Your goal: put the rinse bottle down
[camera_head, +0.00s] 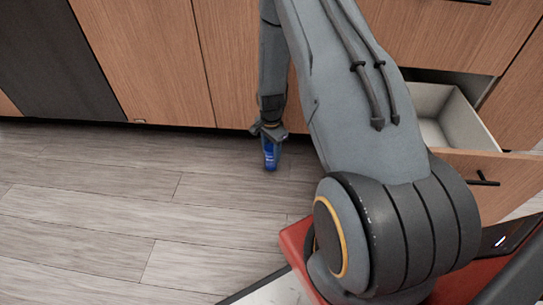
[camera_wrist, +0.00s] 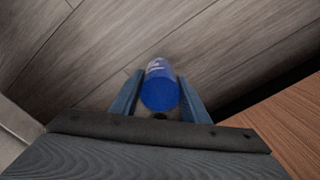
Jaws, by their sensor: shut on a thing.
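The rinse bottle (camera_head: 270,155) is blue with pale markings. In the head view it hangs upright below my gripper (camera_head: 268,130), close to the wood floor; I cannot tell whether its base touches the floor. In the wrist view the blue bottle (camera_wrist: 160,88) sits between the two fingers of my gripper (camera_wrist: 160,98), which are shut on it. Its upper part is hidden by the gripper in the head view.
Wood cabinet fronts (camera_head: 150,65) stand just behind the gripper, with a dark panel (camera_head: 55,60) at the left. An open drawer (camera_head: 455,125) juts out at the right. The plank floor (camera_head: 120,195) at the left is clear.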

